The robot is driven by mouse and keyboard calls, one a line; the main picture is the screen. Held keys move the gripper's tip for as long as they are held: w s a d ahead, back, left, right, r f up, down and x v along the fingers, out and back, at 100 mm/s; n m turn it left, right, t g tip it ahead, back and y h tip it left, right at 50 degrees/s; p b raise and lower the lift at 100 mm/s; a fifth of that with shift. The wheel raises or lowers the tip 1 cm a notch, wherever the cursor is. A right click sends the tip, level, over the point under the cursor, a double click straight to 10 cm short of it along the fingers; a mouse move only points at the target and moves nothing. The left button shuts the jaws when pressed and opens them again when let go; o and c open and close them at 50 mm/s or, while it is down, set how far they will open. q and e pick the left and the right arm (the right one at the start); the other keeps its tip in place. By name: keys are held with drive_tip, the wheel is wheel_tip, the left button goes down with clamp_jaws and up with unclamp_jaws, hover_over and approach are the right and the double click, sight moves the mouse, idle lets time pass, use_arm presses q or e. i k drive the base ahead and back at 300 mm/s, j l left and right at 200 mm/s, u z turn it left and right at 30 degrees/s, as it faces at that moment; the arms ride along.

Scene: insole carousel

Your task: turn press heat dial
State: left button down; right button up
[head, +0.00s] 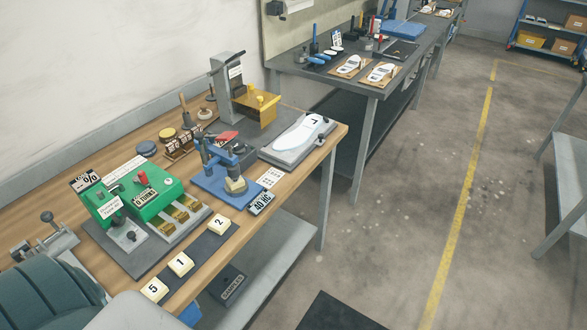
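No dial clearly marked as the press heat dial can be made out. A green box (154,205) with a red knob (140,178), a dark knob (117,219) and several labels stands on the wooden bench at the left. A small blue press (213,178) stands on the bench's middle, with a pale block under its head. A grey upright machine (223,76) with a yellow platform (259,109) stands at the bench's far end; its label is too small to read. Neither of my grippers shows in the head view.
Numbered tiles (181,263) lie on a dark strip along the wooden bench's (245,217) front edge. A grey plate with a white insole shape (300,135) lies at its right end. A second bench (372,86) stands behind. The floor (400,190) to the right is mostly clear.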

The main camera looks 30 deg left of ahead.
sight(240, 149)
drive_tip(key=u, duration=1.3)
